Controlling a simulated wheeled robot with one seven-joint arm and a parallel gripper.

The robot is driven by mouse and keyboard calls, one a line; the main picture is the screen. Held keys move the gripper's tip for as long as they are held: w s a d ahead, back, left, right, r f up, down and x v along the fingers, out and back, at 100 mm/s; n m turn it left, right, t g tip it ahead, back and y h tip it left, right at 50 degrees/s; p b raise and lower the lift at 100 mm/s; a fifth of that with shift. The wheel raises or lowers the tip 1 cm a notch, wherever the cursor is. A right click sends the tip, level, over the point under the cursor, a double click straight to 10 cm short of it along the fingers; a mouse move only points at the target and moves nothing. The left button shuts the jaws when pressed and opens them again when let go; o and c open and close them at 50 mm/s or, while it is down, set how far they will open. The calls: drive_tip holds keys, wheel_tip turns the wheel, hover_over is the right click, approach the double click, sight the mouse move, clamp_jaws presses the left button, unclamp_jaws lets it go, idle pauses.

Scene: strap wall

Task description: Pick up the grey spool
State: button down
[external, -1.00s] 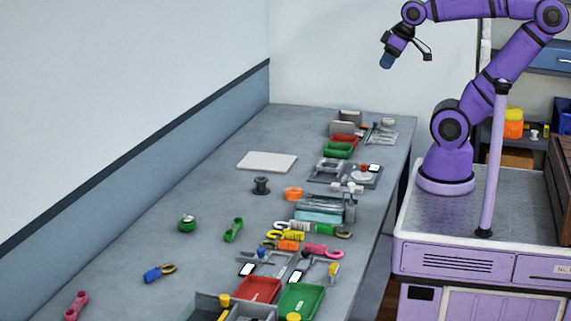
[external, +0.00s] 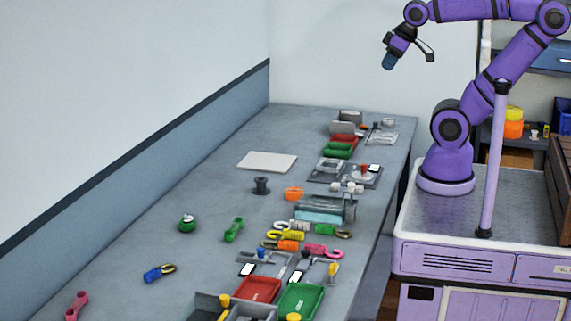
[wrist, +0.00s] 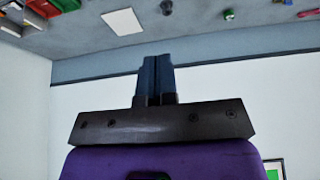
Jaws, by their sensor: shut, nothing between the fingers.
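In the wrist view the spool (wrist: 167,7) shows small at the top edge, beyond my fingertips. My gripper (external: 387,62) is high above the far right part of the bench, well apart from the spool. In the wrist view my gripper (wrist: 155,58) has its two blue fingers together with nothing between them.
An orange ring-like part (external: 293,194) lies close right of the spool. Several trays, tools and straps crowd the bench's right side, including a red tray (external: 258,290) and a green tray (external: 300,300). The bench left of the spool is mostly clear, up to the wall.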

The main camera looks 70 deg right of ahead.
drive_tip(key=shift+c, duration=2)
unclamp_jaws()
